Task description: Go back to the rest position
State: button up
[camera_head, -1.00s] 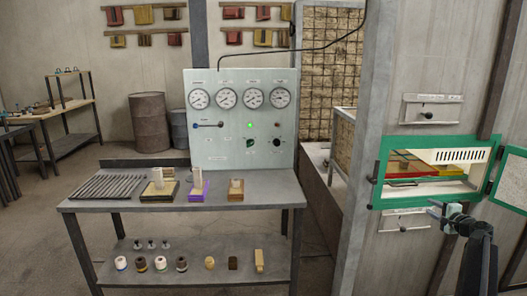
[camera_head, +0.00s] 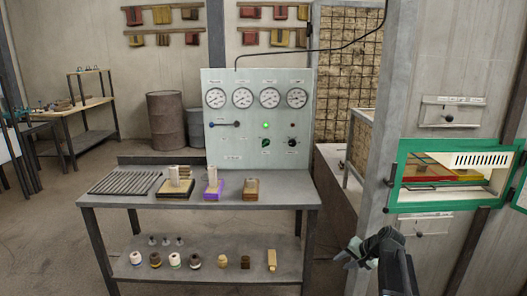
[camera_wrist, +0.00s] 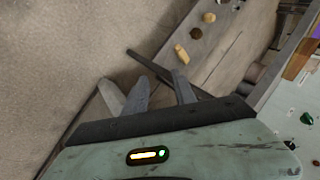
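My gripper (camera_head: 352,254) is at the lower right in the head view, in front of the grey wall and to the right of the workbench. In the wrist view its two fingers (camera_wrist: 152,94) stand apart with nothing between them, over bare floor. The gripper is open and empty. No ladle can be made out in these frames.
A metal workbench (camera_head: 281,184) holds rods, small blocks and a gauge panel (camera_head: 250,155). Its lower shelf (camera_head: 215,285) carries several small items. A green-framed opening (camera_head: 398,172) with its door open is in the wall at right.

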jog(key=s+a+f+n+g+h, duration=0.2)
jog(key=s+a+n+g, duration=0.1)
jog(key=s+a, duration=0.55)
jog(key=s+a+f+n+g+h, duration=0.25)
jog(key=s+a, duration=0.25)
jog(key=s, duration=0.7)
notch_tip(320, 180, up, 19)
jog(key=p, duration=1.9)
jog(key=shift+w+d+f, duration=0.15)
jog(key=shift+w+d, duration=0.15)
jog(key=shift+w, duration=0.05)
jog(key=shift+n, duration=0.25)
